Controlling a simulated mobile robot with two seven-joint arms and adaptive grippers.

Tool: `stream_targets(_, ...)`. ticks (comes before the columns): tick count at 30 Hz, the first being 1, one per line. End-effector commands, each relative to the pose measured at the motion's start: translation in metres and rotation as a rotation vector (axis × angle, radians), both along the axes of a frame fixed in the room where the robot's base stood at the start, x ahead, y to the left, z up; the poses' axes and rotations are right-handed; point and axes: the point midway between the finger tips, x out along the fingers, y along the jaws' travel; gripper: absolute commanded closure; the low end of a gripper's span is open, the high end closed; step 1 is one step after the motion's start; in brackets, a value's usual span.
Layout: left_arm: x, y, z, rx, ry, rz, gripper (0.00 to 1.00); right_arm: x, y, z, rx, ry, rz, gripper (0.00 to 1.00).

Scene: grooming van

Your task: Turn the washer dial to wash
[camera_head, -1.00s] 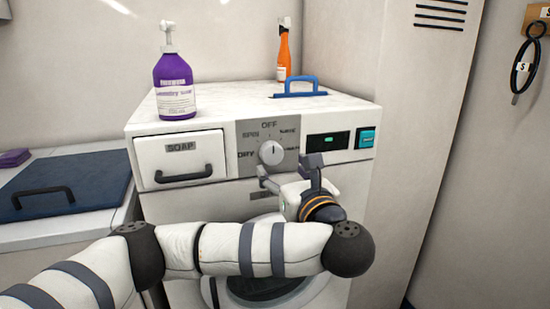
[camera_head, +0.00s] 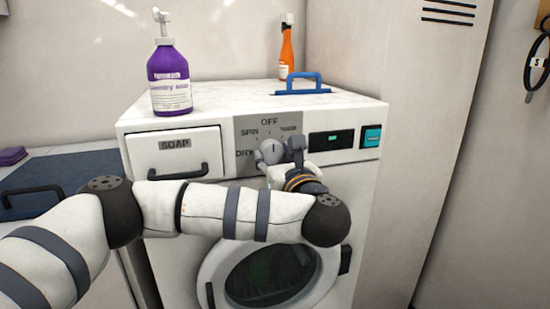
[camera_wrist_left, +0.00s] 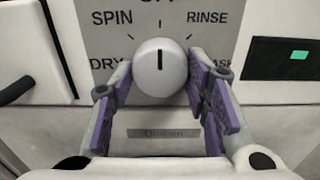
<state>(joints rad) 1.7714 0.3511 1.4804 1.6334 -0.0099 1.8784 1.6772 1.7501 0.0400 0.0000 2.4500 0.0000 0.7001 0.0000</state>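The washer dial (camera_wrist_left: 160,68) is a round light-grey knob on a grey panel, and its dark line points straight up at OFF. In the head view the dial (camera_head: 271,150) is partly covered by my gripper. SPIN and DRY are on its left, RINSE and the partly hidden WASH on its right. My left gripper (camera_wrist_left: 160,76) is open, its purple-padded fingers on either side of the dial's lower part. The right finger is very close to the knob; I cannot tell if it touches. The washer (camera_head: 365,200) is white. My right gripper is not in view.
A soap drawer (camera_head: 175,158) is left of the dial and a display (camera_head: 332,140) with a teal button (camera_head: 371,136) is right. A tall cabinet (camera_head: 400,70) is at right.

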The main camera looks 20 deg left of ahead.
Motion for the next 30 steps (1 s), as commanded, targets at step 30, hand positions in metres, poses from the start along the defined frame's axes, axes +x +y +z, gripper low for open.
stream_targets(30, -0.001, 0.001, 0.002, 0.468, 0.315, 0.002, 0.85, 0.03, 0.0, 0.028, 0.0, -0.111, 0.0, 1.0)
